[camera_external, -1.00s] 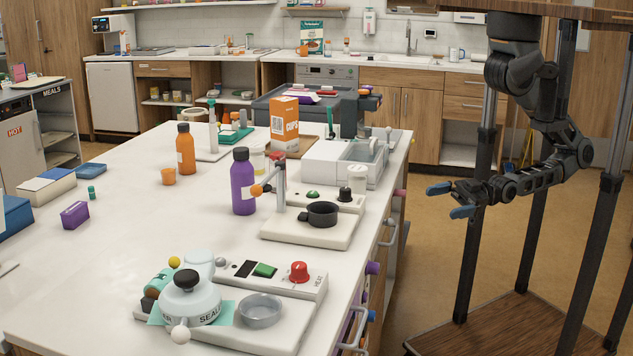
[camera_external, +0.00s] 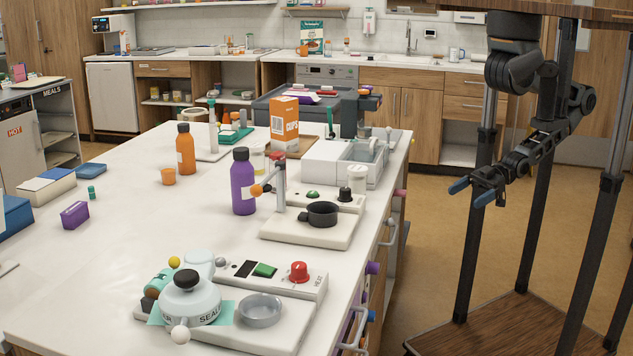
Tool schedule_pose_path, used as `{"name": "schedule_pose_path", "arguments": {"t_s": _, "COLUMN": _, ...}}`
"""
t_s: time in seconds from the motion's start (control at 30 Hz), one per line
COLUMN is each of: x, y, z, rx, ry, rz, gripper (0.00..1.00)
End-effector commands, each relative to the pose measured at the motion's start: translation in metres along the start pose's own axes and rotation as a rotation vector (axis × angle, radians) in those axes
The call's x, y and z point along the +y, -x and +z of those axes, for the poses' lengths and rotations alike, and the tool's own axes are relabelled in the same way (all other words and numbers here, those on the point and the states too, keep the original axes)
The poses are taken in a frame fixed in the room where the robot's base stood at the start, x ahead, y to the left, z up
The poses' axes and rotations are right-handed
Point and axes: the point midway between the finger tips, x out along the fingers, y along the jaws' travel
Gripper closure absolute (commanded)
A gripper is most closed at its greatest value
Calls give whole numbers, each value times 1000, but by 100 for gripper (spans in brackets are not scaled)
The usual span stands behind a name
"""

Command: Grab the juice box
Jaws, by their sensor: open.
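No carton is clearly marked as juice. A small purple box (camera_external: 74,215) lies on the left part of the white counter and may be the juice box; I cannot tell for sure. A taller orange box (camera_external: 284,125) stands farther back on the counter, with lettering that looks like "CUPS". My gripper (camera_external: 471,192) has blue fingertips. It is open and empty, in the air right of the counter, well apart from both boxes.
The counter (camera_external: 130,265) holds a purple bottle (camera_external: 243,182), an orange bottle (camera_external: 185,150), a black pan (camera_external: 322,213) and a sealing device (camera_external: 190,298) near the front. Dark posts (camera_external: 472,245) stand around my arm. The counter's middle left is mostly clear.

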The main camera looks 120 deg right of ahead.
Motion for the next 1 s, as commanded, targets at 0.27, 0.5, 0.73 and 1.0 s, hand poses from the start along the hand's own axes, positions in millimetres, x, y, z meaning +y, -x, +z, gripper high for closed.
{"name": "schedule_pose_path", "arguments": {"t_s": 0.27, "x": 0, "y": 0, "z": 0, "rx": 0, "ry": 0, "rz": 0, "gripper": 19}}
{"name": "schedule_pose_path", "arguments": {"t_s": 0.5, "x": 4, "y": -8, "z": -2, "rx": 16, "ry": 5, "rz": 3, "gripper": 19}}
{"name": "schedule_pose_path", "arguments": {"t_s": 0.73, "x": 39, "y": -65, "z": -23, "rx": 113, "ry": 34, "rz": 47, "gripper": 19}}
{"name": "schedule_pose_path", "arguments": {"t_s": 1.0, "x": 103, "y": -139, "z": -79, "rx": 262, "ry": 37, "rz": 163, "gripper": 19}}
